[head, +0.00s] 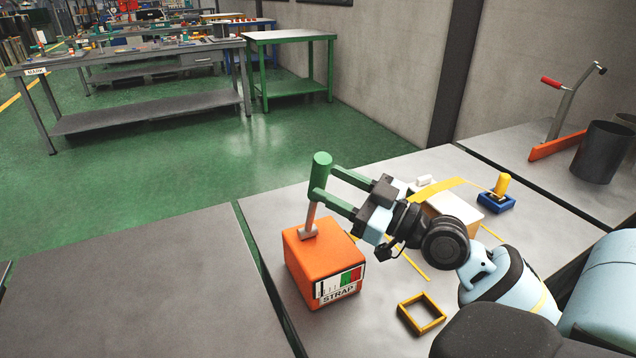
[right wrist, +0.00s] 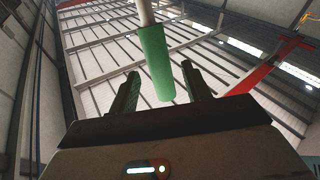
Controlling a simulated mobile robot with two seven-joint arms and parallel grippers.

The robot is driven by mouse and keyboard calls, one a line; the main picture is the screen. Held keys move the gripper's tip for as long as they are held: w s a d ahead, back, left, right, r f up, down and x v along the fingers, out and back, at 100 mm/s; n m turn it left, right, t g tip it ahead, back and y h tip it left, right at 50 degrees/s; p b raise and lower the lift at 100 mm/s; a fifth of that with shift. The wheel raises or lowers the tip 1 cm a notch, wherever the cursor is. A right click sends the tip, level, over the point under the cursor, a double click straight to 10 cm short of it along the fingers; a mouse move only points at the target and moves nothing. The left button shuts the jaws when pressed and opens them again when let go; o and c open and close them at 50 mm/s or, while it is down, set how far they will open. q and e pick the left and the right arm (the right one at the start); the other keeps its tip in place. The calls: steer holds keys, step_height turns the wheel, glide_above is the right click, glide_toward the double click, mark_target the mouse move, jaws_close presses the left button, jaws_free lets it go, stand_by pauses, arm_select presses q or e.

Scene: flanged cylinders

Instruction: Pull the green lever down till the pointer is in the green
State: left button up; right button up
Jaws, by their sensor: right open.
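The lever has a green handle (head: 321,170) on a metal rod and stands up from an orange box (head: 318,248) marked STRAP. On the box's front is a gauge (head: 340,284) with white, red and green parts; its pointer is too small to tell. My right gripper (head: 327,183) is open, its two green fingers reaching to the handle from the right. In the right wrist view the green handle (right wrist: 156,62) lies between the open fingers of the gripper (right wrist: 160,72), with gaps showing on both sides. My left gripper is not in view.
A yellow square frame (head: 421,314) lies right of the box on the grey table. Behind my right arm are a pale box (head: 455,212), yellow straps and a blue block with a yellow peg (head: 497,198). A dark bin (head: 602,152) stands far right. The left table (head: 130,285) is clear.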

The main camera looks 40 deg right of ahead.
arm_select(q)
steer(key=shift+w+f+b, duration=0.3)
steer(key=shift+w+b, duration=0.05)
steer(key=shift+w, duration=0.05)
arm_select(e)
steer(key=shift+v, duration=1.05)
